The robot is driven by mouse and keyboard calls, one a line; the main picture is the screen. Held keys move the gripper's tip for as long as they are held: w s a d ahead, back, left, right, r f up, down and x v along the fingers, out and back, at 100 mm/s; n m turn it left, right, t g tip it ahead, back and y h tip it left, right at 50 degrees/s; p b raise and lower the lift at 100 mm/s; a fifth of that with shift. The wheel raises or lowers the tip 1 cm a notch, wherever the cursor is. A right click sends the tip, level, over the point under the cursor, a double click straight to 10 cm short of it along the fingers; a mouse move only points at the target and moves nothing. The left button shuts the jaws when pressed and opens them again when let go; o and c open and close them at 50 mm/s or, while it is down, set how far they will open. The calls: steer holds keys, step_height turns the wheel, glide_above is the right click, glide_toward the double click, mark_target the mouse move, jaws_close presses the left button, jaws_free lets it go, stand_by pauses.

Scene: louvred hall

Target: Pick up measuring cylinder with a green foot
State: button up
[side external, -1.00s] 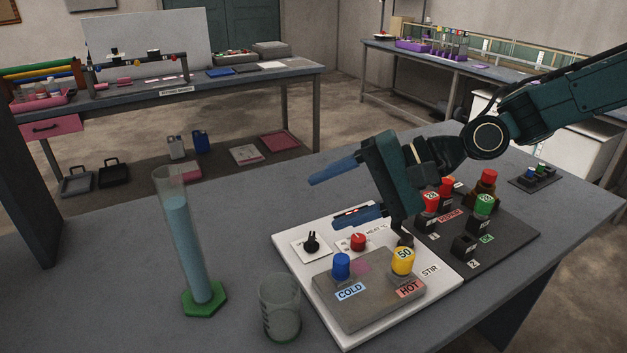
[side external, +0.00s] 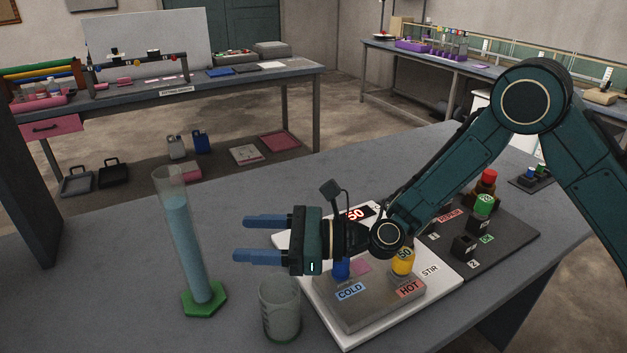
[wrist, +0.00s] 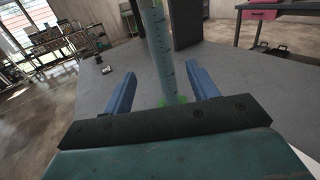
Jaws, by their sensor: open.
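The measuring cylinder (side external: 185,240) stands upright on the grey bench at the left, tall and clear with blue liquid and a green six-sided foot (side external: 204,299). My gripper (side external: 252,238) is open and empty, with its two blue fingers level and pointing left at the cylinder. A gap remains between the fingertips and the cylinder in the side view. In the wrist view the cylinder (wrist: 158,50) shows beyond and between the open fingers (wrist: 160,92). My gripper's body hides part of the foot there.
A clear beaker (side external: 280,309) stands just below my gripper.

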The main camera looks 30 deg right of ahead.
mark_target(172, 233)
steer(key=shift+w+a+f, duration=0.1)
steer(key=x, duration=0.8)
steer(key=shift+a, duration=0.25)
steer(key=shift+w+a, duration=0.1)
steer(key=shift+w, duration=0.05)
steer(key=shift+x, duration=2.45)
steer(key=shift+r, duration=0.25)
jaws_close()
